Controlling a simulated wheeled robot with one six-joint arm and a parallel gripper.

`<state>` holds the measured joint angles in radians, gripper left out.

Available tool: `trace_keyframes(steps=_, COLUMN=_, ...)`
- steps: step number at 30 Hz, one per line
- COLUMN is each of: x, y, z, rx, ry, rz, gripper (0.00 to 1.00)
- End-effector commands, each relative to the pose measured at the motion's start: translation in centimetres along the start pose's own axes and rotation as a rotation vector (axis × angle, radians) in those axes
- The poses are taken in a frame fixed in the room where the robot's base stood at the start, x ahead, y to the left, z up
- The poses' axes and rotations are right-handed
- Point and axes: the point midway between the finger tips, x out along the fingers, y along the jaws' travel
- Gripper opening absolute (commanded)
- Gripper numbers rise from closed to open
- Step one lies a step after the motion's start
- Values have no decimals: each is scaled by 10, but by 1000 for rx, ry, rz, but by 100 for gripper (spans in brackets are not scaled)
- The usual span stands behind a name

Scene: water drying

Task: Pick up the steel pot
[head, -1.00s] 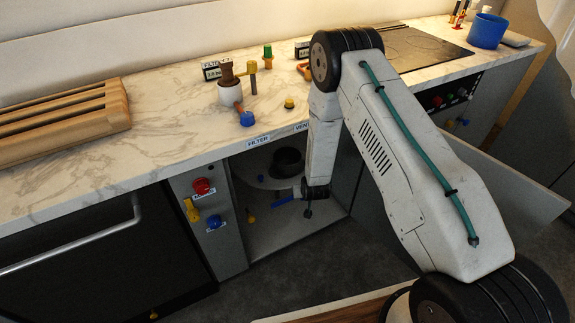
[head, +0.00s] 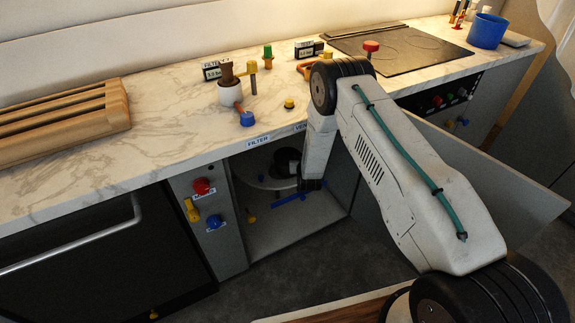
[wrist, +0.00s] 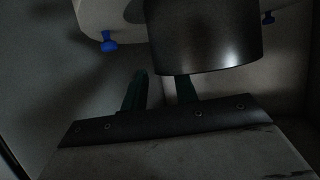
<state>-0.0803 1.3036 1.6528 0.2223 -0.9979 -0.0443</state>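The steel pot is a dark, shiny cylinder (wrist: 205,40) at the upper middle of the wrist view. In the head view the pot (head: 287,158) is a dark shape inside the open cabinet under the counter, partly shaded. My gripper (wrist: 160,84) shows two dark fingers set apart, with an empty gap between them. The right finger's tip meets the pot's lower edge in the picture; I cannot tell whether they touch. The left finger is left of the pot.
A pale rounded tank (wrist: 92,15) with a blue knob (wrist: 109,42) lies beside the pot. The cabinet side wall (head: 235,230) and the open door (head: 490,165) flank the opening. The marble counter (head: 165,130) overhangs it.

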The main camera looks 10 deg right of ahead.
Motion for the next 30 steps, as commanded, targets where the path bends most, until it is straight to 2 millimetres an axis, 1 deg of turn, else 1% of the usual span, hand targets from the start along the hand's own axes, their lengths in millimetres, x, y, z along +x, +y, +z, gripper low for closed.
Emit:
trace_keyframes(steps=1, x=4, y=0, z=0, rx=0, ry=0, rz=0, gripper=29)
trace_keyframes(steps=3, x=7, y=0, z=0, rx=0, ry=0, rz=0, gripper=29)
trace_keyframes(steps=9, x=7, y=0, z=0, rx=0, ry=-1, rz=0, gripper=29)
trace_keyframes(steps=11, x=7, y=0, z=0, rx=0, ry=-1, rz=0, gripper=12)
trace_keyframes(steps=12, x=7, y=0, z=0, rx=0, ry=-1, rz=0, gripper=1)
trace_keyframes(steps=13, x=7, y=0, z=0, rx=0, ry=-1, rz=0, gripper=0)
trace_keyframes(steps=30, x=6, y=1, z=4, rx=0, ry=-8, rz=1, gripper=0)
